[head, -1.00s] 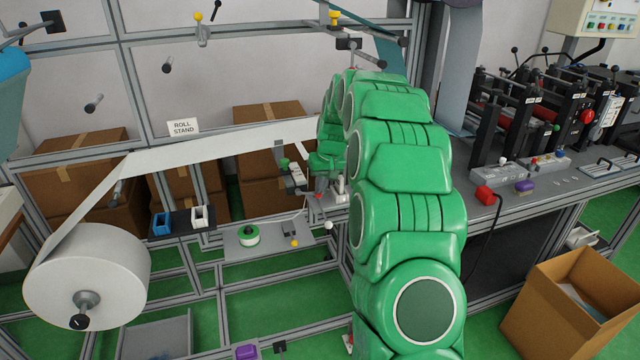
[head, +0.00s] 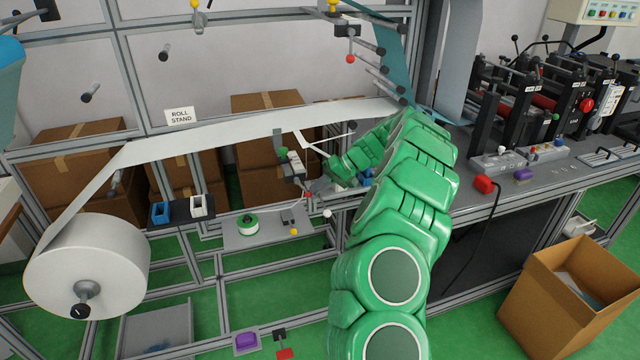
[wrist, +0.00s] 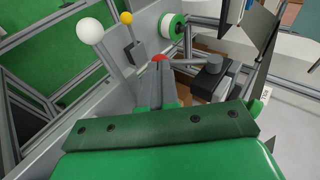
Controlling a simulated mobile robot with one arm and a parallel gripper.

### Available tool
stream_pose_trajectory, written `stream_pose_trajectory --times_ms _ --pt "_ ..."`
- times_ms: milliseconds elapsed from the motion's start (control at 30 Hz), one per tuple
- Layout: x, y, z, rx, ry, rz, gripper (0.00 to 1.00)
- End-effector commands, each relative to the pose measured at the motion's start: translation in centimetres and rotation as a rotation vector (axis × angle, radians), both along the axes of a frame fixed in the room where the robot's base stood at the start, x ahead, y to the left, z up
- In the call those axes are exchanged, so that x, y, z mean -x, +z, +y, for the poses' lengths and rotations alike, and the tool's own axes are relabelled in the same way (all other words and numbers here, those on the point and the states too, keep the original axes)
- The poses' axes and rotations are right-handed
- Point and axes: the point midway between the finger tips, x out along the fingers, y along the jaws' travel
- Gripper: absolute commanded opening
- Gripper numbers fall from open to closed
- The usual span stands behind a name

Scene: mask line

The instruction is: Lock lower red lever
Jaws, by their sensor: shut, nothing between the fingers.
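The lower red lever shows as a red knob (wrist: 157,58) just beyond my fingertips in the wrist view. A small red spot beside my gripper in the head view (head: 308,195) appears to be the same knob. My gripper (wrist: 155,84) is shut with its fingers together, pointing at the knob. The fingers partly hide the knob and its shaft, and I cannot tell whether they touch it. Another red knob (head: 350,59) is higher up on the frame.
A white-knobbed lever (wrist: 90,30) and a yellow-knobbed lever (wrist: 126,18) stand close left of my fingers. A green-and-white tape roll (head: 248,226) sits on the shelf. A white web (head: 230,132) runs above from the big roll (head: 85,265).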

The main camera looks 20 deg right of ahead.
Motion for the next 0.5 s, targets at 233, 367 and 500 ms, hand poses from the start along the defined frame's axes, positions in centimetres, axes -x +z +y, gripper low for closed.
stream_pose_trajectory --times_ms 233,367,500 --pt "0.1 -0.9 0.5 -0.061 0.003 0.003 0.00" --pt "0.1 -1.4 0.8 -0.059 0.002 0.002 0.00" --pt "0.0 -1.7 1.0 -0.057 0.000 0.000 0.00"
